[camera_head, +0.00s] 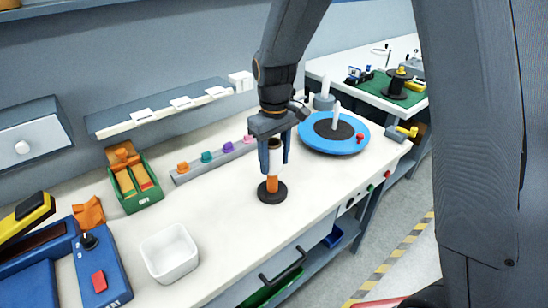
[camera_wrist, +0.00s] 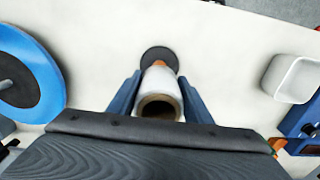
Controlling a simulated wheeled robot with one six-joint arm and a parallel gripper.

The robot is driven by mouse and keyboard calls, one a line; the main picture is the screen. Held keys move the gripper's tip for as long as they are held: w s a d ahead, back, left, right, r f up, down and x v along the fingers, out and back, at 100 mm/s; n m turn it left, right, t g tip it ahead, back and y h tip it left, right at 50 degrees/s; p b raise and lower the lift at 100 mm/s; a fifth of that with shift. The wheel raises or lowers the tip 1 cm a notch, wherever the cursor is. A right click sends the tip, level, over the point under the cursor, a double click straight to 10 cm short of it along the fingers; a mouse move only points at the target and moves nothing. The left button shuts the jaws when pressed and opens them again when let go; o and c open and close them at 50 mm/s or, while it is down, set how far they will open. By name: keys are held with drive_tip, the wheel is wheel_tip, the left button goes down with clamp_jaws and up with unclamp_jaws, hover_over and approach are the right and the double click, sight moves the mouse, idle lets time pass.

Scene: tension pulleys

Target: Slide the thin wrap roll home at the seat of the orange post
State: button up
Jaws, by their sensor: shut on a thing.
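A thin wrap roll (camera_head: 275,149), pale with a brown open core, stands upright between the fingers of my gripper (camera_head: 274,163), which is shut on it. The orange post (camera_head: 272,184) shows directly below the roll, rising from a round black base (camera_head: 272,195) on the bench. In the wrist view the roll (camera_wrist: 160,84) is seen from above, its bore dark, with a bit of the orange post (camera_wrist: 159,63) beyond it. The roll is in line with the post and above the base. I cannot tell how far the post reaches inside the roll.
A blue turntable (camera_head: 335,146) with a grey disc and pale peg stands to the right. A grey rail with coloured knobs (camera_head: 214,158) lies behind left. A white bin (camera_head: 169,253) and a green box (camera_head: 137,187) are left. The bench around the base is clear.

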sight(274, 191)
drive_tip(key=shift+f+b, duration=0.3)
drive_tip(key=shift+f, duration=0.75)
drive_tip(key=shift+f, duration=0.25)
idle(0.6)
drive_tip(key=shift+f, duration=1.15)
drive_tip(key=shift+f, duration=0.25)
idle(0.6)
drive_tip(key=shift+f+b, duration=0.75)
drive_tip(key=shift+f, duration=0.45)
drive_tip(key=o, duration=1.2)
